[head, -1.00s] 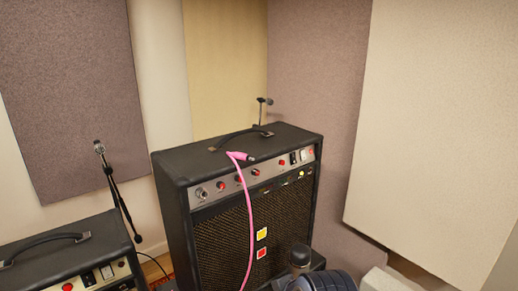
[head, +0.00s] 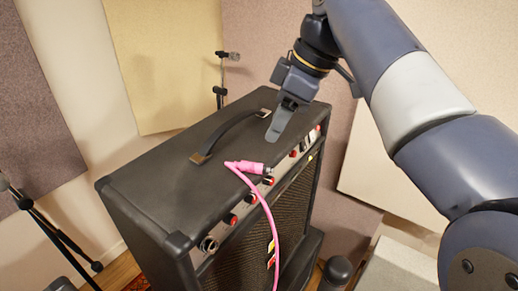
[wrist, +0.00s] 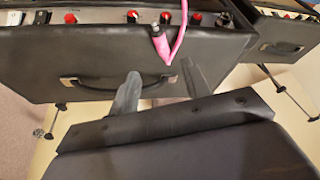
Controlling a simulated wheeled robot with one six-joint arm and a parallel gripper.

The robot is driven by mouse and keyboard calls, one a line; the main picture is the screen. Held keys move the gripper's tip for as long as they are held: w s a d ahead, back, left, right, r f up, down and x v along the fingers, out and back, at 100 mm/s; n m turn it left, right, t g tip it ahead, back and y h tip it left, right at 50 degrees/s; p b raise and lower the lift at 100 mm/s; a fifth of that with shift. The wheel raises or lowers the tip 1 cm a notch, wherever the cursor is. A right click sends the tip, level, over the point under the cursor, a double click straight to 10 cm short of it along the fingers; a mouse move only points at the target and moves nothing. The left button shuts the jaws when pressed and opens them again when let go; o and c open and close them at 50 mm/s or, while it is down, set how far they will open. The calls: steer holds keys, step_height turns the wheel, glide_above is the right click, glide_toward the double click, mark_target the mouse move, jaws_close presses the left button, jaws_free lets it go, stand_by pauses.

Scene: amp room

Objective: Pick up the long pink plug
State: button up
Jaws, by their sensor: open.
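The long pink plug (head: 246,167) lies on the black top of the amp near its front edge, with its metal tip pointing right. Its pink cable hangs down over the amp's front. In the wrist view the plug (wrist: 163,48) shows beyond my fingers, near the row of knobs. My gripper (head: 275,136) is above the amp top, to the right of and behind the plug in the head view. In the wrist view my gripper (wrist: 160,80) has its two fingers apart with nothing between them. It does not touch the plug.
The amp's carry handle (head: 232,137) arches up behind the plug. Red knobs (head: 268,181) line the front edge. A microphone stand (head: 220,85) is behind the amp, and another stand (head: 50,228) is at the left. A second amp (wrist: 285,38) shows in the wrist view.

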mark_target(255, 164)
steer(key=p+x, duration=0.1)
steer(key=x, duration=0.9)
steer(key=shift+a+f, duration=0.15)
steer(key=shift+f, duration=0.05)
jaws_close()
stand_by(0.3)
